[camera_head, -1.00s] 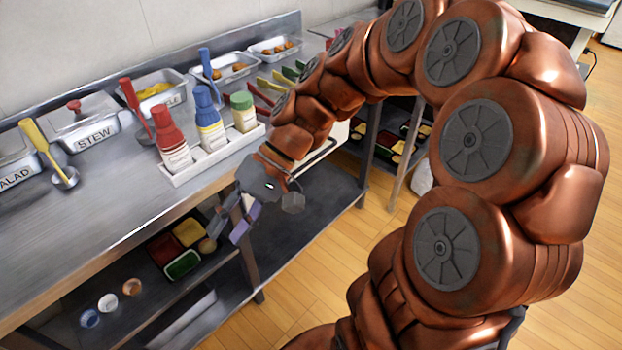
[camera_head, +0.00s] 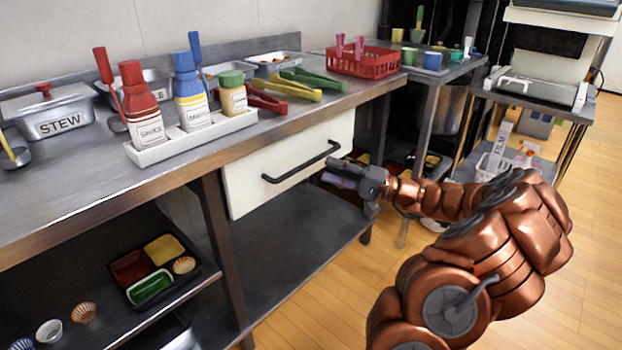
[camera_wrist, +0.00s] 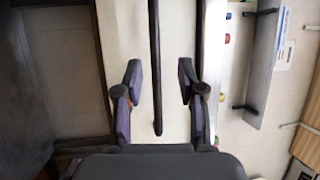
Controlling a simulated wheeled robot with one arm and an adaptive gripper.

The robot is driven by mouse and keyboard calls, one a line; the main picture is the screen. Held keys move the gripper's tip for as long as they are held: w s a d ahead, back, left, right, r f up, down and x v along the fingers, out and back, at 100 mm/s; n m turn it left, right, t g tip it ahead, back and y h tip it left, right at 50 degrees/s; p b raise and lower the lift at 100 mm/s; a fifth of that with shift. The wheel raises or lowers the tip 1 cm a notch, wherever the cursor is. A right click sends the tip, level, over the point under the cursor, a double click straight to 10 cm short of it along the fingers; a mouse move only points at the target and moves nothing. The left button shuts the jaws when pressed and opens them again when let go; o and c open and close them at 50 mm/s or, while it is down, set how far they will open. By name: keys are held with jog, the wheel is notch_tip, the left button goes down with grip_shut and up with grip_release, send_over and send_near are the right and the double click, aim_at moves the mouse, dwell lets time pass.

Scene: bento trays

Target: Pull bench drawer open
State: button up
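The bench drawer has a white front (camera_head: 245,190) under the steel worktop and looks shut. Its dark bar handle (camera_head: 300,163) runs across the front. My gripper (camera_head: 332,173) is near the handle's right end in the head view. In the wrist view my gripper (camera_wrist: 158,82) is open, with its two purple-padded fingers apart. The handle (camera_wrist: 156,60) shows as a dark upright bar between the fingers, in front of the pale drawer front (camera_wrist: 122,40). A gap shows on both sides of the bar, and no finger visibly touches it.
The worktop (camera_head: 60,195) holds a white sauce bottle tray (camera_head: 190,141), green tongs (camera_head: 312,78) and a red basket (camera_head: 362,62). The lower shelf (camera_head: 290,245) under the drawer is bare. A bento tray (camera_head: 190,283) sits on the shelf at left. Wooden floor is open at right.

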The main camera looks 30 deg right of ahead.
aim_at(313, 163)
jog(key=shift+m+t, duration=0.3)
jog(key=shift+w+a+r+b, duration=0.1)
jog(key=shift+w+a+b, duration=0.35)
jog(key=shift+w, duration=0.55)
jog(key=shift+w+a+r+b, duration=0.1)
jog(key=shift+w+a+b, duration=0.3)
jog(key=shift+w, duration=0.6)
jog(key=shift+w+a+r+b, duration=0.1)
jog(key=shift+w+a+b, duration=0.3)
jog(key=shift+w, duration=0.6)
jog(key=shift+a, duration=0.1)
grip_shut()
